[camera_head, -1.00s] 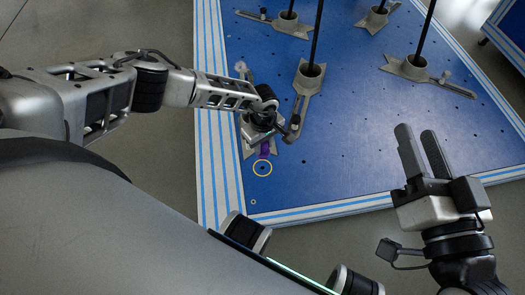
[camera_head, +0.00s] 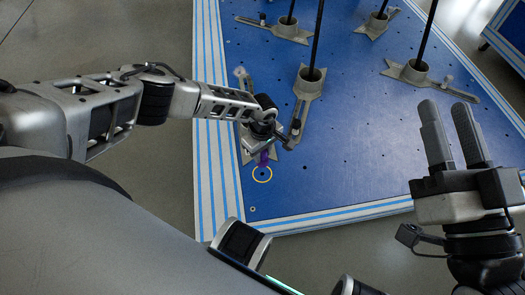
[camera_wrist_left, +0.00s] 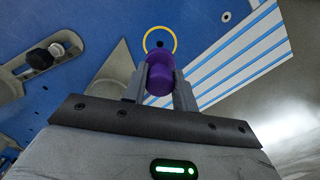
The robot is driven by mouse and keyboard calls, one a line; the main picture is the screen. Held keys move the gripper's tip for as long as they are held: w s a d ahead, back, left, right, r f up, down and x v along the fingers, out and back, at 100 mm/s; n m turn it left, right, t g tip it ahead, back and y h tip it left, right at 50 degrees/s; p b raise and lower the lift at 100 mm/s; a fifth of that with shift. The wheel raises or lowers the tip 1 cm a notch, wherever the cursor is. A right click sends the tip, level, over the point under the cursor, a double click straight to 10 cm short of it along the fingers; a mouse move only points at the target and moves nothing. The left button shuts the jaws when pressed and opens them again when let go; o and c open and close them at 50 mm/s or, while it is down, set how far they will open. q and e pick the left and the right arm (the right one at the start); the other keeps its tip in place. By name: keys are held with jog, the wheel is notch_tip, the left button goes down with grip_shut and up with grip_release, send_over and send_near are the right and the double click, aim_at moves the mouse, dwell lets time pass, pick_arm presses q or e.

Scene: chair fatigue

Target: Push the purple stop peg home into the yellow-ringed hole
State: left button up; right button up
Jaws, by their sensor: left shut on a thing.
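The purple stop peg (camera_wrist_left: 160,74) is held between the fingers of my left gripper (camera_wrist_left: 160,85) in the left wrist view. In the head view the peg (camera_head: 263,158) shows as a small purple bit below my left gripper (camera_head: 263,148), whose fingers are mostly hidden by the wrist. The yellow-ringed hole (camera_head: 262,174) lies on the blue board just in front of the peg. In the left wrist view the yellow ring (camera_wrist_left: 175,43) shows right beyond the peg tip, with the dark hole inside it uncovered. My right gripper (camera_head: 450,105) is open and empty at the right.
The blue board (camera_head: 350,150) has a striped border (camera_head: 208,160) and several small holes. Grey brackets with sockets and black rods stand on it, one socket (camera_head: 308,80) close right of my left gripper. The board's front area is clear.

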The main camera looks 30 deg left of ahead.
aim_at(263, 159)
pick_arm(q)
jog(key=shift+f+b, duration=0.45)
jog(key=shift+f, duration=0.2)
jog(key=shift+f+b, duration=0.5)
jog(key=shift+f, duration=0.1)
jog(key=shift+f+b, duration=0.55)
jog(key=shift+f, duration=0.2)
pick_arm(e)
jog(key=shift+s+a+r+n+t+y, duration=0.15)
jog(key=shift+s+r+n+y, duration=0.15)
jog(key=shift+r+n+y, duration=0.8)
jog(key=shift+s+d+r+n+t+y, duration=0.1)
jog(key=shift+s+r+n+t+y, duration=0.15)
jog(key=shift+r+n+y, duration=0.9)
jog(key=shift+s+a+r+n+t+y, duration=0.1)
jog(key=shift+s+r+n+y, duration=0.4)
jog(key=shift+n, duration=1.05)
jog(key=shift+w, duration=0.15)
pick_arm(q)
jog(key=shift+f, duration=2)
jog(key=o, duration=1)
